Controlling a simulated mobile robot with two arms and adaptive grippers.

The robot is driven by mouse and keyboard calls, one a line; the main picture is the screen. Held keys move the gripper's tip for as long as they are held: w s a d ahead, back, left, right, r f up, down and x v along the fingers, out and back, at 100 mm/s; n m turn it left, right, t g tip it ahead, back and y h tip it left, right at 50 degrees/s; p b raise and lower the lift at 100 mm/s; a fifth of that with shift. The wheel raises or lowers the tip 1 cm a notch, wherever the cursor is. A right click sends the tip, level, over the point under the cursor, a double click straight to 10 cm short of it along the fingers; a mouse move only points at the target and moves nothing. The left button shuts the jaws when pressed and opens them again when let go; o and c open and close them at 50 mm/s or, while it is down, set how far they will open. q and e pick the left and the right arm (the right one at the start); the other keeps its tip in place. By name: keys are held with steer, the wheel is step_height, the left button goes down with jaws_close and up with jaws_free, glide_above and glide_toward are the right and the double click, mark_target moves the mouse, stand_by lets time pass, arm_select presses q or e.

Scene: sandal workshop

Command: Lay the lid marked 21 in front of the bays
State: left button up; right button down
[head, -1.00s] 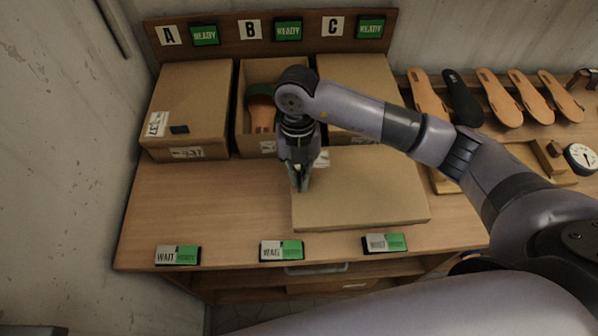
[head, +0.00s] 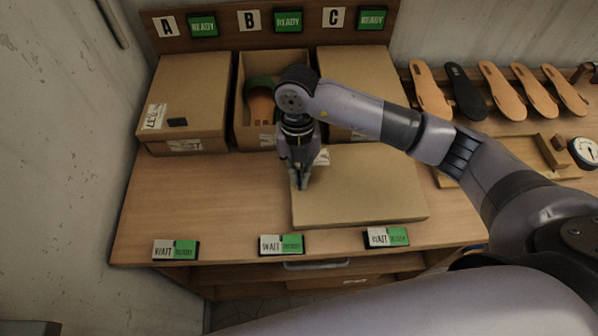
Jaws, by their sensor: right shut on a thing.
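A flat cardboard lid (head: 370,190) lies on the bench in front of bays B and C. A small white label shows at its back left edge, too small to read. My right gripper (head: 301,184) is shut on the lid at its left edge. Behind, the box in bay A (head: 195,85) is closed, the box in bay B (head: 243,120) is open with a sandal (head: 261,104) inside, and the box in bay C (head: 375,75) is closed. My arm hides part of boxes B and C. My left gripper is not in view.
Wait/ready blocks (head: 176,250) line the bench's front edge. Green READY signs (head: 288,21) stand above the bays. Several insoles (head: 502,88) and a round dial (head: 584,152) lie at the right. Bench space left of the lid is clear.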

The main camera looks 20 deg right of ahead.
steer(key=shift+f+b, duration=0.3)
steer(key=shift+f, duration=0.15)
steer(key=c, duration=1.7)
jaws_free()
step_height(320, 180, up, 12)
steer(key=w, duration=0.1)
steer(key=shift+w+d, duration=0.2)
steer(key=shift+w, duration=0.2)
